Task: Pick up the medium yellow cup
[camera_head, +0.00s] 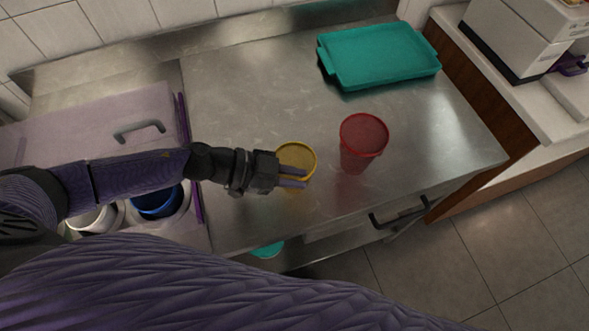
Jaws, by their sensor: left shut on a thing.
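The medium yellow cup (296,154) stands upright on the steel counter, near the middle of the head view. My left gripper (291,177) comes in from the left, and its fingers are closed on the near side of the cup. The gripper hides the cup's lower left part. I cannot tell whether the cup's base touches the counter. My right gripper is not in view.
A taller red cup (362,143) stands to the right of the yellow cup. A teal tray (378,56) lies at the back right. A blue container (157,201) and a white one (93,219) sit at the left. Bare counter (240,100) lies behind the yellow cup.

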